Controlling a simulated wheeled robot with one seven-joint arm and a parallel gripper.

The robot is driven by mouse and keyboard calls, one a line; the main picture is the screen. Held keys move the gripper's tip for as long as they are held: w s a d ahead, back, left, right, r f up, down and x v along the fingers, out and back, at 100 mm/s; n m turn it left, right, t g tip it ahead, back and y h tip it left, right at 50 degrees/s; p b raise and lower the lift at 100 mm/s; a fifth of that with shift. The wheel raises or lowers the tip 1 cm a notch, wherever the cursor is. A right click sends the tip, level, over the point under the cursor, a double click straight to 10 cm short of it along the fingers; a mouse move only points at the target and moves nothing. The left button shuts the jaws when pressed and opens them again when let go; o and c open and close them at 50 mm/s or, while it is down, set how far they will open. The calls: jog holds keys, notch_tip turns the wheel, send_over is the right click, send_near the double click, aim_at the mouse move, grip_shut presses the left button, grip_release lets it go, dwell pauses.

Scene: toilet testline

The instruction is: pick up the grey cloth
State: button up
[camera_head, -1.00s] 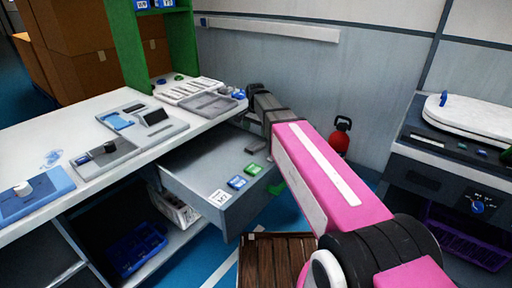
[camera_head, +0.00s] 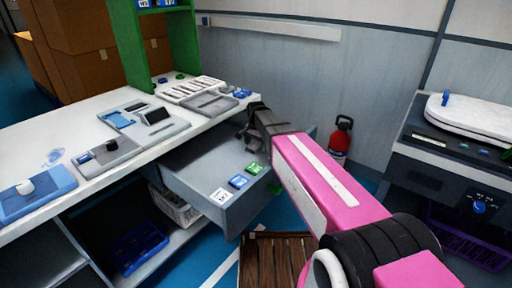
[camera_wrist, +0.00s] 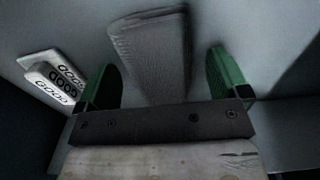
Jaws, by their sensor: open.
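The grey cloth (camera_wrist: 152,55) shows in the wrist view as a folded, textured grey strip lying on a pale surface. My gripper (camera_wrist: 164,72) is open, with one green finger on each side of the cloth and a gap on both sides. In the head view my gripper (camera_head: 246,134) is over the back part of the open grey drawer (camera_head: 190,180). The cloth cannot be made out there, as my gripper and arm cover that part.
Two white pieces marked GOOD (camera_wrist: 55,78) lie left of the cloth in the wrist view. A blue piece (camera_head: 239,181) and a green piece (camera_head: 254,168) sit near the drawer's front. The white worktop (camera_head: 90,135) overhangs the drawer. A red extinguisher (camera_head: 340,140) stands behind.

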aim_at(255, 144)
jog(key=c, duration=1)
jog(key=shift+r, duration=0.1)
jog(key=shift+r, duration=0.4)
jog(key=r, duration=0.3)
jog(key=shift+s+a+r, duration=0.15)
jog(key=shift+s+r, duration=0.05)
jog(key=shift+r, duration=0.1)
jog(key=s+a+r, duration=0.4)
jog(key=s+a, duration=0.1)
jog(key=s+a+r, duration=0.2)
jog(key=a, duration=0.1)
jog(key=shift+s+a+r, duration=0.2)
jog(key=shift+s, duration=0.05)
jog(key=shift+o, duration=0.3)
